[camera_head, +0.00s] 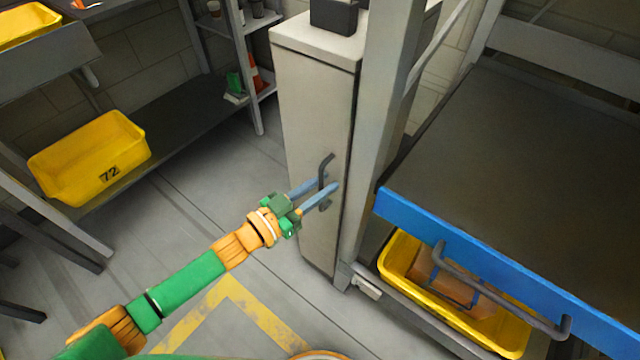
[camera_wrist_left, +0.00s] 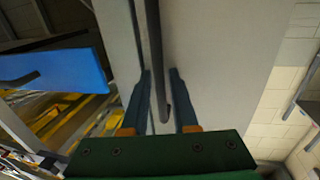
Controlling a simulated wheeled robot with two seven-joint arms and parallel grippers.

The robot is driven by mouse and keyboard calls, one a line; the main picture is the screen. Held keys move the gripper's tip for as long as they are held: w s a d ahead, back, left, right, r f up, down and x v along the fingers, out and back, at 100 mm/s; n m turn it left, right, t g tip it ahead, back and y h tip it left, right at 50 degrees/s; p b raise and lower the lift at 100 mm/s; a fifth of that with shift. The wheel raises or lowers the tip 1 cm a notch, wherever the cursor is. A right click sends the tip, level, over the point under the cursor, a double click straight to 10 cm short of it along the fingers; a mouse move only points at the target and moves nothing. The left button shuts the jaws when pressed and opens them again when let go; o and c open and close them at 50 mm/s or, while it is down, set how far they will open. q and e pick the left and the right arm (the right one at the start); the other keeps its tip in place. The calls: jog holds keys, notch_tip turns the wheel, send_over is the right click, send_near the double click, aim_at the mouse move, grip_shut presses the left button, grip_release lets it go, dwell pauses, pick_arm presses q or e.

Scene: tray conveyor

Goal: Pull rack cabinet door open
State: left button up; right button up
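The rack cabinet (camera_head: 312,130) is a tall, narrow grey cabinet in the middle of the head view. Its door (camera_head: 305,110) looks closed. A dark vertical bar handle (camera_head: 324,170) is on the door near its right edge. My left gripper (camera_head: 328,187) is at the handle, with its blue-grey fingers pointing at the door. In the left wrist view, the handle (camera_wrist_left: 156,60) runs between the two fingers (camera_wrist_left: 160,100), with a gap on each side. The left gripper is open around the handle's lower part. My right gripper is not in view.
A grey post (camera_head: 380,120) stands right beside the cabinet. A workbench with a blue front edge (camera_head: 470,270) and a yellow bin (camera_head: 400,262) below are at the right. A yellow bin marked 72 (camera_head: 90,160) is at the left. The floor before the cabinet is clear.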

pick_arm(q)
grip_shut()
dwell(1.4)
